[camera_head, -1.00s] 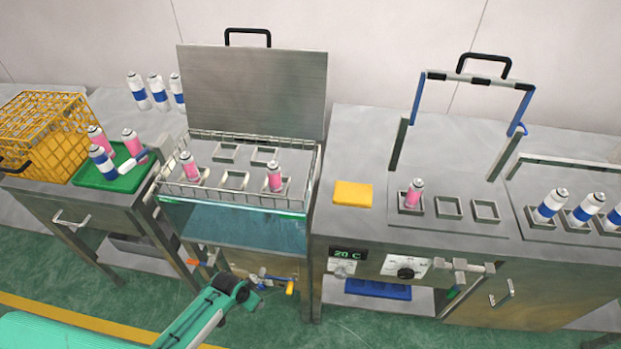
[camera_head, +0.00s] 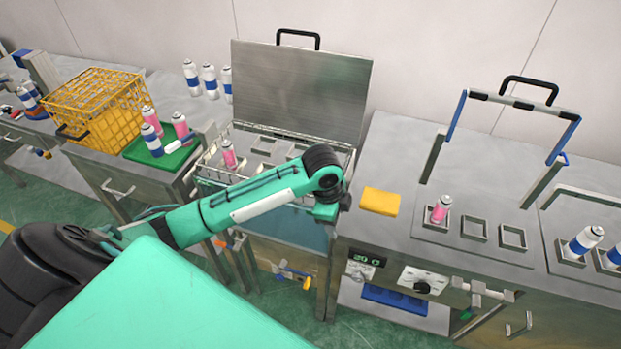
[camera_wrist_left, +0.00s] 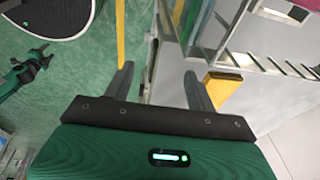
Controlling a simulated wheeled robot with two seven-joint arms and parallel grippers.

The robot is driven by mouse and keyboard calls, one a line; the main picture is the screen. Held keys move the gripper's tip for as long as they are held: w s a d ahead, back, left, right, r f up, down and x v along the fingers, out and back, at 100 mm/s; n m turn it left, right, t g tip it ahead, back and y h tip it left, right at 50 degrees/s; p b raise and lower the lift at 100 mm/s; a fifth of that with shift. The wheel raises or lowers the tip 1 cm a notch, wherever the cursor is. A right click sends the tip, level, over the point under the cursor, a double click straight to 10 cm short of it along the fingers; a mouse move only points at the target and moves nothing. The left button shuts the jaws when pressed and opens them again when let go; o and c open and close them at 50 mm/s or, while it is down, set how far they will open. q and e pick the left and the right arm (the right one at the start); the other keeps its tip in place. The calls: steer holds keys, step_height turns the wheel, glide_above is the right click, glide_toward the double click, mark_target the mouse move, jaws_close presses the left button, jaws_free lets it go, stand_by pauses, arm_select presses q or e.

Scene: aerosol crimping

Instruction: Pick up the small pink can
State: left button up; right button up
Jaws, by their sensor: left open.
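Several pink cans are in the head view. One stands in a square holder on the right bench (camera_head: 440,209), and one stands in the wire basket (camera_head: 229,154). Two more pink cans (camera_head: 148,116) (camera_head: 180,126) stand at the green tray. My left gripper (camera_head: 329,212) is over the front right of the wire basket, with its fingers barely visible there. In the left wrist view it is open and empty (camera_wrist_left: 158,82). My left arm hides part of the basket. A green and black arm end, probably my right one (camera_wrist_left: 28,68), shows small in the wrist view.
A yellow block (camera_head: 380,201) lies on the bench, just right of my left gripper. The raised metal lid (camera_head: 300,90) stands behind the basket. A blue handle frame (camera_head: 515,105) rises behind the right holders. Two holders (camera_head: 474,229) (camera_head: 513,237) are empty.

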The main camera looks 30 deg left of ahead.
arm_select(q)
steer(key=w+a+r+m+g+y, duration=0.1)
steer(key=w+a+r+m, duration=0.1)
steer(key=w+a+r, duration=0.4)
steer(key=w+a+r+m+g+y, duration=0.1)
steer(key=w+a+r+m, duration=0.1)
steer(key=a+r, duration=0.7)
steer(key=f, duration=0.2)
steer(key=d+f+p, duration=0.1)
steer(key=f, duration=0.1)
steer(key=f+p, duration=0.1)
steer(key=f, duration=0.1)
steer(key=shift+s+d+f, duration=0.15)
steer(key=shift+d+f, duration=0.2)
steer(key=shift+f+p, duration=0.55)
steer(key=shift+f, duration=0.1)
step_height(320, 180, down, 3)
steer(key=shift+f+p, duration=0.2)
steer(key=shift+p, duration=0.5)
steer(key=shift+f, duration=0.4)
steer(key=c, duration=1.1)
arm_select(e)
steer(key=r, duration=0.3)
steer(key=s+r, duration=0.1)
steer(key=shift+d+r, duration=0.25)
steer(key=shift+d, duration=0.1)
